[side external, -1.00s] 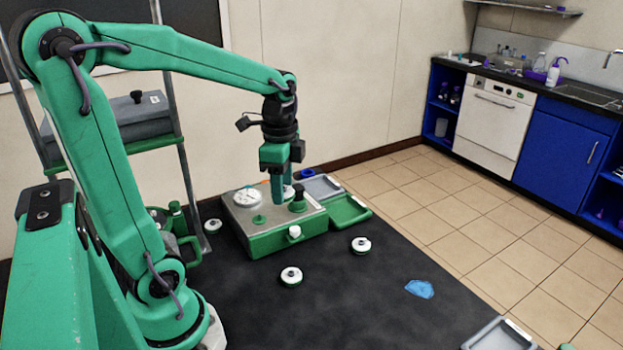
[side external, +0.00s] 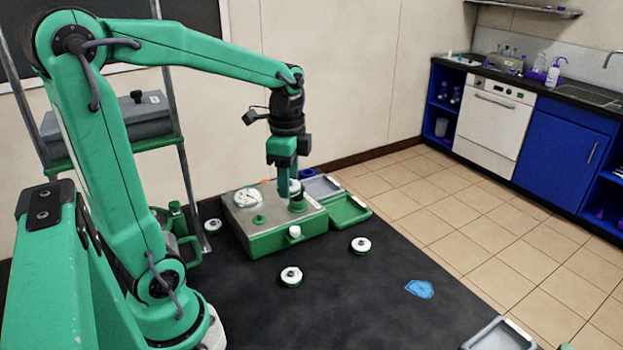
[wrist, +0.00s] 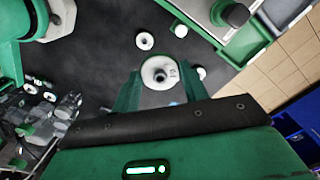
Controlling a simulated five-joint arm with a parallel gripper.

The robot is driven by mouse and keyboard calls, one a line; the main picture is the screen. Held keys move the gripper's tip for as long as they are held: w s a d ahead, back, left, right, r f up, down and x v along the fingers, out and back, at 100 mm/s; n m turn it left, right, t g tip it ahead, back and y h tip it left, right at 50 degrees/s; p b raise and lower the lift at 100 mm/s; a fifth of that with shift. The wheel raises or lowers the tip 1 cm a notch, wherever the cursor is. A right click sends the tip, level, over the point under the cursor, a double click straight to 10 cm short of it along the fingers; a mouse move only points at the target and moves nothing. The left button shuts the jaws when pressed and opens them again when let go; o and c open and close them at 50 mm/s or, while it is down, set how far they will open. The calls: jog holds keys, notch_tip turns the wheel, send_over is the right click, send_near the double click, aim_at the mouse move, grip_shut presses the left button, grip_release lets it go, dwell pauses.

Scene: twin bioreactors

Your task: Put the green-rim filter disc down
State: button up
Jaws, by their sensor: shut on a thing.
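My gripper (side external: 285,190) is shut on the green-rim filter disc (wrist: 160,73). In the wrist view the disc is white on top with a small dark label mark and a dark centre, and sits between my two green fingertips (wrist: 157,84). In the side view only a white sliver of the disc (side external: 295,186) shows by the fingers, above the right part of the green and metal station (side external: 268,236). I cannot tell from the side view whether it touches anything below. A white round piece (side external: 247,197) sits on the station's left top.
Loose white discs lie on the dark mat, one in front (side external: 291,275), one to the right (side external: 361,245) and one at the left (side external: 212,226). A green tray (side external: 347,211) and a grey tray (side external: 320,187) lie beside the station. A blue patch (side external: 420,289) lies right.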

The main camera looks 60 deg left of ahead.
jog(key=w+f, duration=0.4)
jog(key=w, duration=0.6)
jog(key=w+d+f, duration=0.1)
jog(key=w+f, duration=0.4)
jog(key=w, duration=0.5)
jog(key=shift+w+f, duration=0.15)
send_over(343, 212)
notch_tip(343, 212, down, 7)
jog(key=shift+a+f, duration=0.1)
jog(key=shift+a, duration=0.05)
jog(key=shift+f, duration=1.95)
jog(key=shift+f, duration=0.15)
